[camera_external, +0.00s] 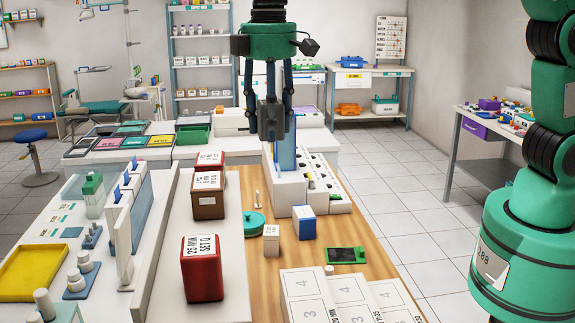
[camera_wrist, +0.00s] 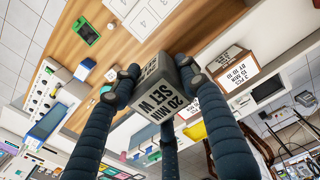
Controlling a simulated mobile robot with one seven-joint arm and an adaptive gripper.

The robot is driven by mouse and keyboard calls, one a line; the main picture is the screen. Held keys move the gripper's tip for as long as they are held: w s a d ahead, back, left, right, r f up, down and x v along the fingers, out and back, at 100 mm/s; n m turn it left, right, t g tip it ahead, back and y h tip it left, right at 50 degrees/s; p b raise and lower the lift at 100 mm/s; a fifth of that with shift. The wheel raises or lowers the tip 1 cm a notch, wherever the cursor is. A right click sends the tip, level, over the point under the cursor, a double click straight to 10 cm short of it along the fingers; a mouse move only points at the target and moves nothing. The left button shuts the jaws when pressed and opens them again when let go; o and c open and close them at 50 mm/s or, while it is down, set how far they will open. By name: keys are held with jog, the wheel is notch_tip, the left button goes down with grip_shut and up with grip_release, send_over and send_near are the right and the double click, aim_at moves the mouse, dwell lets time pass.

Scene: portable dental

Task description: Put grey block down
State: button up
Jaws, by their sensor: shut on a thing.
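My gripper (camera_external: 269,98) hangs in the upper middle of the outside view, pointing down and shut on the grey block (camera_external: 271,120). The block is held in the air, in front of the back counter. In the wrist view the grey block (camera_wrist: 168,96) sits between the fingers of my gripper (camera_wrist: 158,84), and its label reads "20 MIN SET W". The wooden tabletop (camera_external: 240,283) lies below it. The fingers partly hide the block's sides.
Two red blocks (camera_external: 203,268) and a brown block (camera_external: 208,202) stand along the table's left side. A teal lidded dish (camera_external: 254,224), a white box (camera_external: 271,240), a blue-and-white box (camera_external: 304,224) and a green device (camera_external: 346,255) are nearby. Bare wood shows between them.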

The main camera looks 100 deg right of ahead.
jog(key=b, duration=1)
send_over(277, 279)
notch_tip(277, 279, down, 38)
jog(key=shift+r+p, duration=0.15)
jog(key=shift+p, duration=0.25)
jog(key=shift+f+b, duration=0.75)
jog(key=shift+f, duration=2.35)
jog(key=shift+f+b, duration=0.45)
jog(key=shift+f, duration=1.45)
